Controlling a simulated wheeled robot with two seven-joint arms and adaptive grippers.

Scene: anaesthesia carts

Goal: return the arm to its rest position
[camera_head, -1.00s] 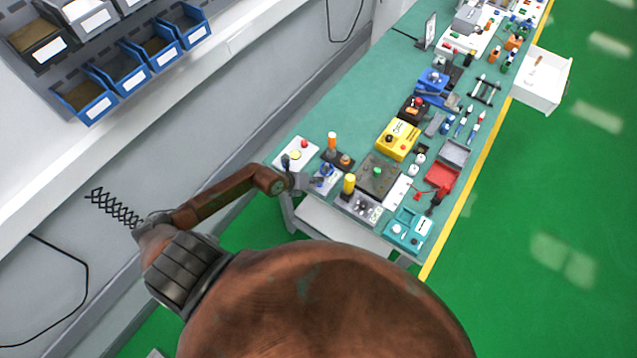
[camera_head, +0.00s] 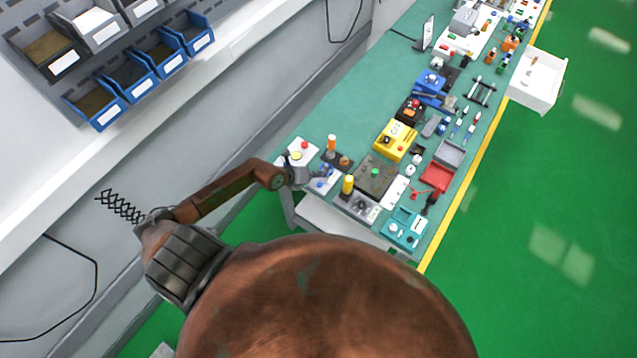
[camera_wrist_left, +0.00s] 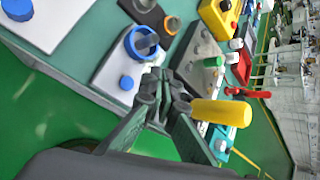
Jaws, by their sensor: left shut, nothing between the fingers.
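My left arm (camera_head: 230,190) reaches in from the left in the head view, jointed and rust-brown. My left gripper (camera_head: 303,173) is at the near left corner of the green table (camera_head: 345,108), small and partly blurred among the devices. In the left wrist view my gripper (camera_wrist_left: 163,84) has its dark fingers closed with nothing between them. A yellow cylinder (camera_wrist_left: 222,113) shows beside the fingers, and a blue ring-shaped part (camera_wrist_left: 141,43) on a white plate is just beyond them. I cannot tell whether the fingers touch either one. My right gripper is in neither view.
The table holds several devices, among them a yellow box (camera_head: 395,141), a red tray (camera_head: 437,177) and a teal unit (camera_head: 404,228). Blue bins (camera_head: 97,105) hang on the left wall above a white ledge. Green floor (camera_head: 560,210) is open at the right.

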